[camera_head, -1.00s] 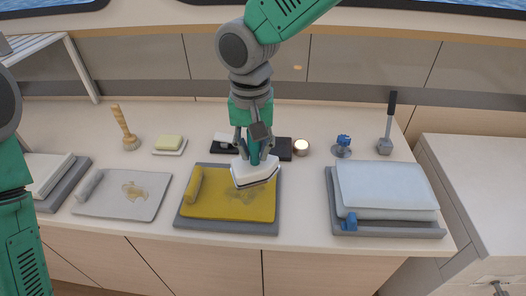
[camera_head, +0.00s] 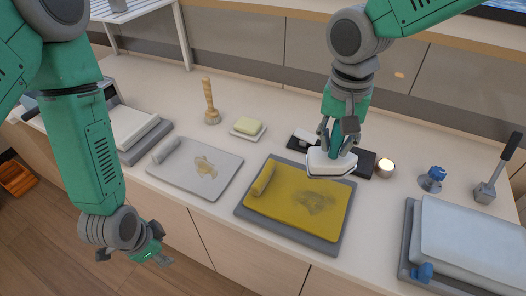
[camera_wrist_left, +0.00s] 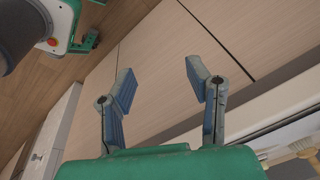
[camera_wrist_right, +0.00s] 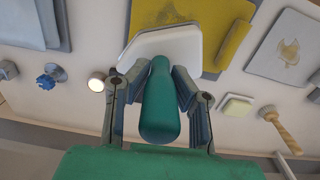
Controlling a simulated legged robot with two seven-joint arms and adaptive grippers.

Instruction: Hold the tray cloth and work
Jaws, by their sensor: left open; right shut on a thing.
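The yellow tray cloth (camera_head: 283,205) lies on a grey tray (camera_head: 290,235), with a rolled edge (camera_head: 264,178) at its left and a dark smudge near its middle right. My right gripper (camera_head: 338,140) is shut on the green handle (camera_wrist_right: 160,105) of a scrubber with a white, wedge-shaped head (camera_head: 330,163). The head is over the cloth's far edge; I cannot tell whether it touches. My left gripper (camera_head: 134,257) is open and empty, low in front of the counter. In the left wrist view its spread fingers (camera_wrist_left: 160,85) face the cabinet front.
A pale cloth (camera_head: 205,165) with a brown stain lies left of the tray. Soap on a dish (camera_head: 248,127), a wooden-handled tool (camera_head: 211,105), a lit candle (camera_head: 385,168), a blue knob (camera_head: 433,178) and a dark-handled scraper (camera_head: 495,175) stand behind. Light-blue folded cloths (camera_head: 470,240) lie right.

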